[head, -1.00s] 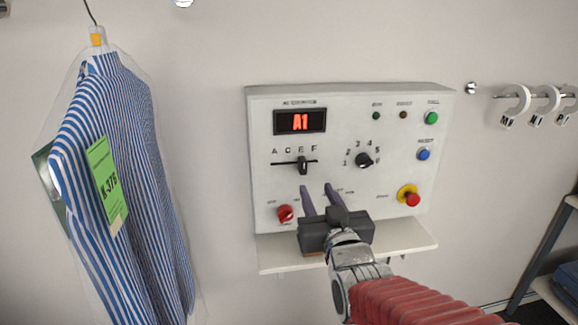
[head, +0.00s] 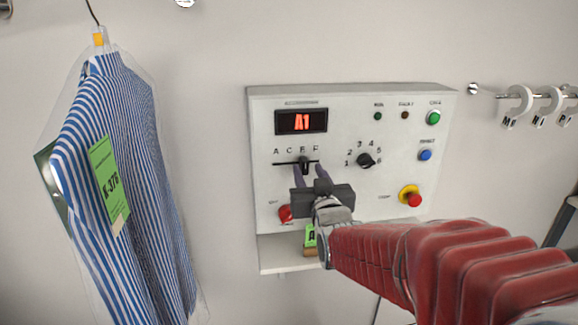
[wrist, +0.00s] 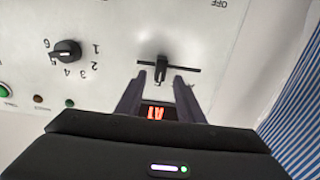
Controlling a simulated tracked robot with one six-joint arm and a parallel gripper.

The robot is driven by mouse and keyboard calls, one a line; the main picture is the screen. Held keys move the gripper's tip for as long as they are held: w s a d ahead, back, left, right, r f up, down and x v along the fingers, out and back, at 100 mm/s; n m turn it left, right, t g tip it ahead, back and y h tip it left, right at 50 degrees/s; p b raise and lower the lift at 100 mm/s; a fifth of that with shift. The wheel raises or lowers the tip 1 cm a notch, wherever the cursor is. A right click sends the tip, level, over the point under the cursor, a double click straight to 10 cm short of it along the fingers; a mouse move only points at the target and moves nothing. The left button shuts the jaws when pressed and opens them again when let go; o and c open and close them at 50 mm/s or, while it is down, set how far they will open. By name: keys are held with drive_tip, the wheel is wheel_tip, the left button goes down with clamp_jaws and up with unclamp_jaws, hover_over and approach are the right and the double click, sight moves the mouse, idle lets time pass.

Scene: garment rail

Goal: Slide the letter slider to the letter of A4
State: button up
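The letter slider's dark knob (head: 304,164) sits on a horizontal slot in the white control panel, right of the slot's middle, below the third printed letter. The red display (head: 301,122) above it reads A1. My gripper (head: 309,169) is at the slot with its two fingers apart, one toward each side of the knob. In the wrist view, the picture is upside down; the knob (wrist: 160,68) shows between the open fingertips (wrist: 160,77), with gaps on both sides. Whether the fingers reach the knob's depth is hard to tell.
A number dial (head: 365,160) is right of the slider. A red knob (head: 286,214), green button (head: 434,117), blue button (head: 425,155) and red-yellow stop button (head: 411,197) are on the panel. A shelf (head: 277,258) below holds a green tag. A bagged striped shirt (head: 118,180) hangs left.

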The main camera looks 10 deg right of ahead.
sight(306, 166)
drive_tip(key=shift+w, duration=1.75)
drive_tip(key=shift+c, duration=0.6)
clamp_jaws()
